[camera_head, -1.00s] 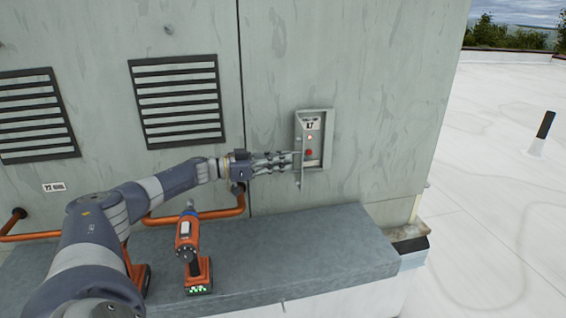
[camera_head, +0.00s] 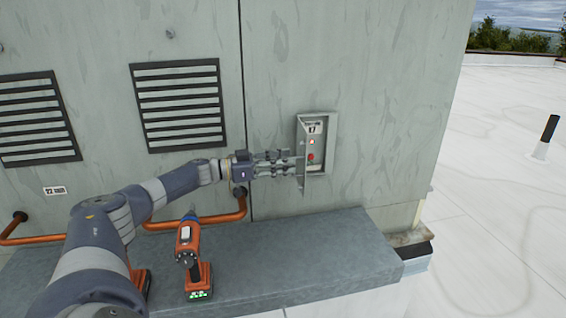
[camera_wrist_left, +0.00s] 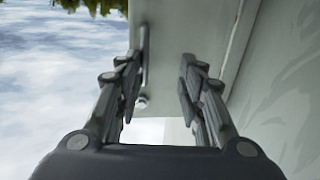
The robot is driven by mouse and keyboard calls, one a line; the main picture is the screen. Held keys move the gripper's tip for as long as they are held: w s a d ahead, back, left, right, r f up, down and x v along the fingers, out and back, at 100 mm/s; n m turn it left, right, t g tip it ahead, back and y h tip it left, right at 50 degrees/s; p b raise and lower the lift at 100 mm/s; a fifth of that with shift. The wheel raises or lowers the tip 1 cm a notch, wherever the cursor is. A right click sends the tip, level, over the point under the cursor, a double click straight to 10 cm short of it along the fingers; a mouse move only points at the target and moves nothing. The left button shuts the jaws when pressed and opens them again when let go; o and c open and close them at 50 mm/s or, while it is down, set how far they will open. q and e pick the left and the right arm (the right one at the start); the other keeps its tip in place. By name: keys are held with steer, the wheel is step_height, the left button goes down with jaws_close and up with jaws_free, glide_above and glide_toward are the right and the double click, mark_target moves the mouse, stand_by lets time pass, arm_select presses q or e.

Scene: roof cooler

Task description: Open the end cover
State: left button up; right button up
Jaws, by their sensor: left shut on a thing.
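A small grey box with a frame (camera_head: 330,142) is set in the pale metal wall. The end cover (camera_head: 304,182) stands swung out from the box's left side, seen nearly edge-on. My left gripper (camera_head: 292,163) reaches in from the left and is shut on the cover at its edge or handle; the exact contact is hard to see. In the left wrist view, the cover plate (camera_wrist_left: 170,30) with a bar and a round knob (camera_wrist_left: 142,102) lies between the fingers (camera_wrist_left: 160,80).
An orange-grey drill (camera_head: 190,258) stands on the grey ledge (camera_head: 310,255) below, near my left arm. Orange pipes (camera_head: 225,217) run along the wall's foot. Louvred vents (camera_head: 178,105) are at the upper left.

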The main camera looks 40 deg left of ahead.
arm_select(q)
steer(key=shift+a+r, duration=0.1)
steer(key=shift+a, duration=0.2)
steer(key=v, duration=1.1)
steer(key=shift+s, duration=0.45)
